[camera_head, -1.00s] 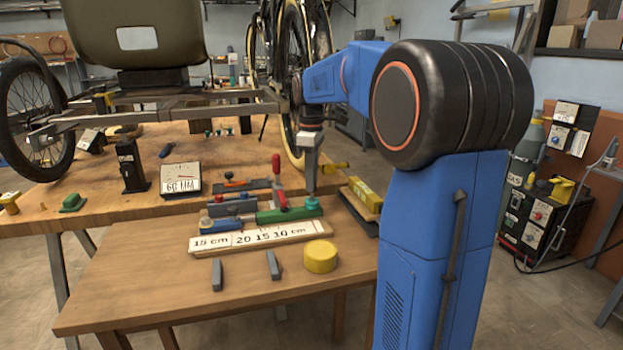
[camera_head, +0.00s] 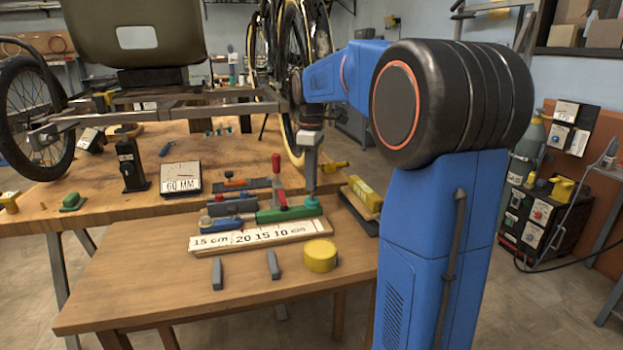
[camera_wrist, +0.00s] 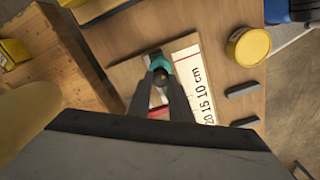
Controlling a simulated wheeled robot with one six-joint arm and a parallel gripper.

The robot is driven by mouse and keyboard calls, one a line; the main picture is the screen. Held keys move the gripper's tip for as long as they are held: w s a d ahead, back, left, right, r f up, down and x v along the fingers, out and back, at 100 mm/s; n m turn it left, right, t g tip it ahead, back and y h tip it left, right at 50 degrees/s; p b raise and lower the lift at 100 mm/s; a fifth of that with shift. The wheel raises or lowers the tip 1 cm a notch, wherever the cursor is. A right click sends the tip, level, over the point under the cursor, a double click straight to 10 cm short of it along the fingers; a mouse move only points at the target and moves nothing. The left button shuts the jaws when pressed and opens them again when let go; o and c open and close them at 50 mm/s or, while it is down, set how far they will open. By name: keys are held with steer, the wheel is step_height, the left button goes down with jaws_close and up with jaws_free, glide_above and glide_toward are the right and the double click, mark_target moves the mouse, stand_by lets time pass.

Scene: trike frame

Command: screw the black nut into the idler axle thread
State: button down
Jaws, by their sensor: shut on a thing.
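My gripper (camera_head: 312,190) points straight down over the right end of a green fixture (camera_head: 283,213) on the low table. Its tips reach a teal round piece (camera_head: 313,202) there. In the wrist view my gripper (camera_wrist: 163,82) is shut on a small dark piece, which looks like the black nut (camera_wrist: 161,76), at the teal round piece (camera_wrist: 156,62). The fingers and teal piece hide most of it. I cannot make out the idler axle thread, or whether the nut touches it.
A ruler board (camera_head: 205,250) lies in front of the fixture. A red-handled clamp (camera_head: 277,170) stands close to my gripper's left. A yellow round container (camera_head: 320,256) and two grey blocks (camera_head: 217,273) stand in front. Yellow blocks (camera_head: 366,192) lie to the right. The table's front left is clear.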

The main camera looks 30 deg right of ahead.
steer(key=shift+f, duration=1.35)
steer(key=c, duration=1.5)
jaws_free()
steer(key=shift+c, duration=0.2)
steer(key=shift+r, duration=0.1)
step_height(320, 180, up, 12)
